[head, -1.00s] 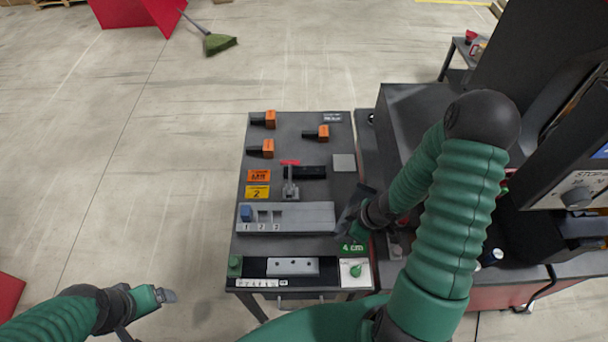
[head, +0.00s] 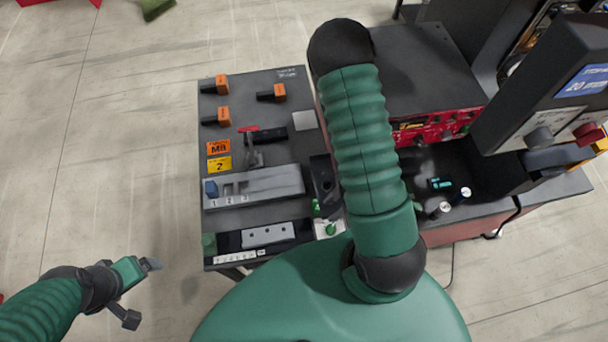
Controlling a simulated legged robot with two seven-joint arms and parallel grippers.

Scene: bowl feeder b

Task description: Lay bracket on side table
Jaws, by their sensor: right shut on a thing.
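A dark-topped table (head: 246,90), which I take as the side table, stands left of my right arm. My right gripper (head: 327,192) is at this table's right edge, mostly hidden under my green arm. It is shut on a dark flat piece (head: 323,174), which I take as the bracket. Only its left part shows, with a round mark on it. I cannot tell whether it touches the tabletop. My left gripper (head: 139,291) is open and empty over the floor, left of the table.
A machine with a red panel (head: 440,126) stands to the right.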

